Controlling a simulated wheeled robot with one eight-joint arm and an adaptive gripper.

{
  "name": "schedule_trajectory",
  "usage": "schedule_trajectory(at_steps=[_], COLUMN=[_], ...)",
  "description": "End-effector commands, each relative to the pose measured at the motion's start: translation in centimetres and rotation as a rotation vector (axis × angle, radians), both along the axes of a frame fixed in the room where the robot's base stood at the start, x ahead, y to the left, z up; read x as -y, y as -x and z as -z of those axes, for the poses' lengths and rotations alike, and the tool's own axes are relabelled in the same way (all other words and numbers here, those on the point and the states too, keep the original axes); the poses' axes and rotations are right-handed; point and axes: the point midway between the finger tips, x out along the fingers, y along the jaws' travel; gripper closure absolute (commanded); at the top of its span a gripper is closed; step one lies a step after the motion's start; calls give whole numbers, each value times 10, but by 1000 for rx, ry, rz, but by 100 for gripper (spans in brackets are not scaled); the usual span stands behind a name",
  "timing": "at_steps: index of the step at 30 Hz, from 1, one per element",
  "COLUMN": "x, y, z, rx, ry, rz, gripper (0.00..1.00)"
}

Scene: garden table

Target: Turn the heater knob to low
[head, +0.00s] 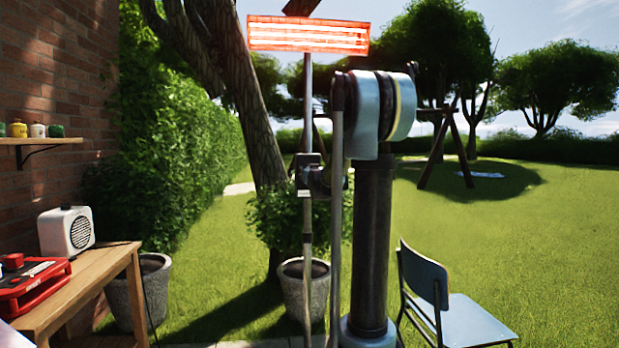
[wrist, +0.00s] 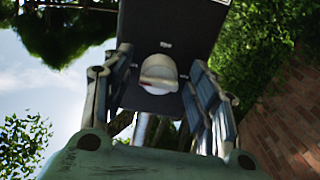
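The patio heater (head: 308,36) glows orange-red at the top of a thin pole. Its dark control box (head: 307,168) sits partway down the pole; the box's face cannot be made out in the head view. In the wrist view a dark panel (wrist: 172,28) faces me with a grey, rounded knob (wrist: 159,71) near its lower edge. My gripper (wrist: 161,62) is open, with one finger on each side of the knob. Gaps show between the knob and both fingers. The knob's setting cannot be read. In the head view my arm hides most of the gripper.
A wooden table (head: 110,270) with a white speaker-like box (head: 66,231) and a red case (head: 33,283) stands at left. A potted plant (head: 303,290) stands behind the pole. A metal chair (head: 455,310) is at right. Open lawn lies beyond.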

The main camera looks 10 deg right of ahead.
Motion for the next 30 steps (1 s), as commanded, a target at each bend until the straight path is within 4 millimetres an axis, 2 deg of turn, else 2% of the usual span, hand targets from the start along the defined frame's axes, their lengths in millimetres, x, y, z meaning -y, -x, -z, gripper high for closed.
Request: schedule_trajectory(at_steps=[1, 6, 22, 23, 25, 30], x=[0, 0, 1, 1, 1, 1], y=[0, 0, 0, 0, 0, 0], z=[0, 0, 0, 0, 0, 0], rx=[0, 0, 0, 0, 0, 0], ry=[0, 0, 91, 91, 91, 91], rz=[0, 0, 0, 0, 0, 0], gripper=[56, 90, 91, 64, 49, 47])
